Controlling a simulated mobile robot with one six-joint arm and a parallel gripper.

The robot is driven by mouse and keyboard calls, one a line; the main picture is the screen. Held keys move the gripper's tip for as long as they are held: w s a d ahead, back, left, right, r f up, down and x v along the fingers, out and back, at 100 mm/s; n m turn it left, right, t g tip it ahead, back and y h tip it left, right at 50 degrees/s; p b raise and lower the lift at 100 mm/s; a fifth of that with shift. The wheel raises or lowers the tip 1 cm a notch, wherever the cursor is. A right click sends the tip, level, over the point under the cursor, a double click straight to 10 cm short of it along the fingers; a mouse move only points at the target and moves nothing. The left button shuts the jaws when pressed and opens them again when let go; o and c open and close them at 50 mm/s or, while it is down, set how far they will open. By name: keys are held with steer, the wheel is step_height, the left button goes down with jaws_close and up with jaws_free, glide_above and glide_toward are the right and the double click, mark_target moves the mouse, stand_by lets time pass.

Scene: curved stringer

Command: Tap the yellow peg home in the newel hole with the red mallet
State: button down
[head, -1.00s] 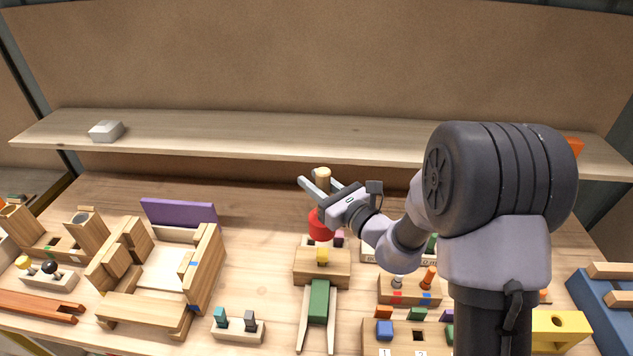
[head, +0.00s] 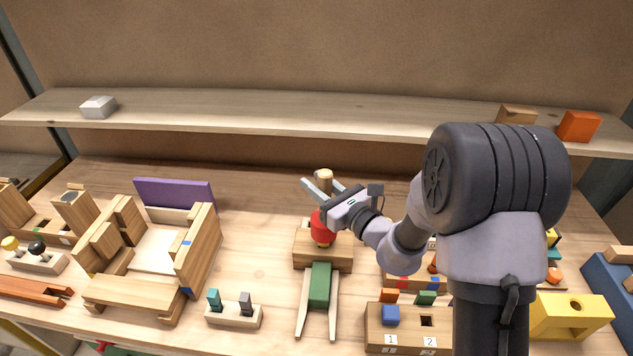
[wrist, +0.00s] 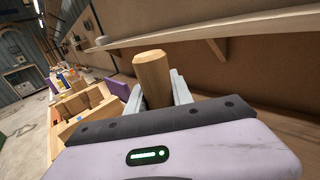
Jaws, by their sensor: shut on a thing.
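The red mallet is held upright, its wooden handle (head: 323,177) between my fingers and its red head (head: 321,222) below. My gripper (head: 322,189) is shut on the handle; the wrist view shows the wooden handle (wrist: 152,78) between the fingers. The yellow peg (head: 321,244) shows as a small part right below the red head, at the wooden newel block (head: 340,250). The head covers most of the peg, and I cannot tell whether they touch. The newel hole is hidden.
A green piece between two wooden legs (head: 319,287) lies in front of the block. A shelf (head: 260,112) runs behind.

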step_height(320, 180, up, 5)
steer(key=p, duration=0.3)
step_height(320, 180, down, 9)
steer(key=b, duration=0.8)
steer(key=shift+r+p, duration=0.75)
steer(key=shift+r, duration=0.05)
step_height(320, 180, up, 5)
steer(key=p, duration=0.4)
